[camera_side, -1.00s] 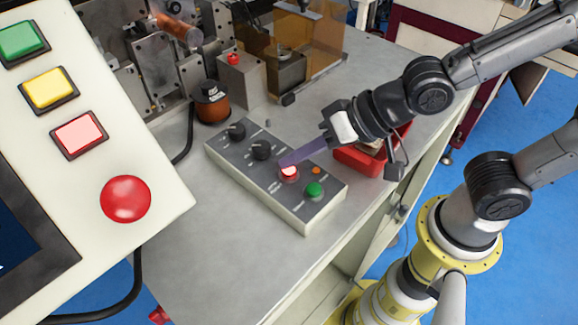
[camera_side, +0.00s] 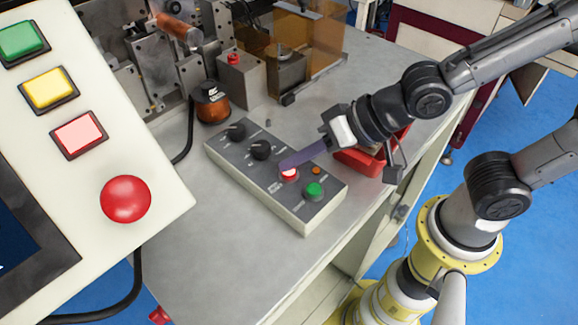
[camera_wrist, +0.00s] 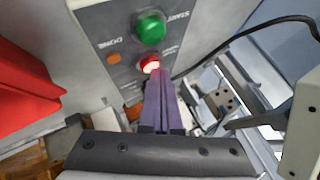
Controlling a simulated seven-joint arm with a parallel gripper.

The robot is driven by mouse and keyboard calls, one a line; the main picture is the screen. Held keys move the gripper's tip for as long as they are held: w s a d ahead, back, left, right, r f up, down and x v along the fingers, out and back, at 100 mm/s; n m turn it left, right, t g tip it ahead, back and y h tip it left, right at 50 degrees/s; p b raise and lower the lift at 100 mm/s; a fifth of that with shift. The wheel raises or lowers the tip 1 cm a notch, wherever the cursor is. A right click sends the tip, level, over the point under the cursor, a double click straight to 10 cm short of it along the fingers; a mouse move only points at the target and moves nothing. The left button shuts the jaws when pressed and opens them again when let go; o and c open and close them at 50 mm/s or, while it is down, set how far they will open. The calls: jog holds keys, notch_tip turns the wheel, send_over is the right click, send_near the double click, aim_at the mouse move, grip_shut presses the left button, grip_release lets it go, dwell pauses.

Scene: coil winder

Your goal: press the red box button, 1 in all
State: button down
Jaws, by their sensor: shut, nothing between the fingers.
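The red box button (camera_side: 289,175) sits on the sloped top of a grey control box (camera_side: 225,162), beside a green button (camera_side: 314,190) and a small orange lamp (camera_side: 316,170). In the wrist view the red button (camera_wrist: 150,63) looks lit and lies right at my fingertips, partly hidden by them. My gripper (camera_side: 284,167) is shut and empty, its purple fingers reaching down from the right to the red button. The fingers (camera_wrist: 157,78) also show in the wrist view. I cannot tell for sure whether they touch the button.
Two black knobs (camera_side: 260,150) stand on the box left of the red button. A red bin (camera_side: 362,160) sits below my wrist. A copper spool (camera_side: 212,104) and winder machinery stand behind. A large panel (camera_side: 100,150) fills the left foreground. Bare table lies in front of the box.

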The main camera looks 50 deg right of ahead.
aim_at(296, 175)
dwell(0.6)
jog(key=shift+r, duration=0.75)
jog(key=shift+r, duration=2.5)
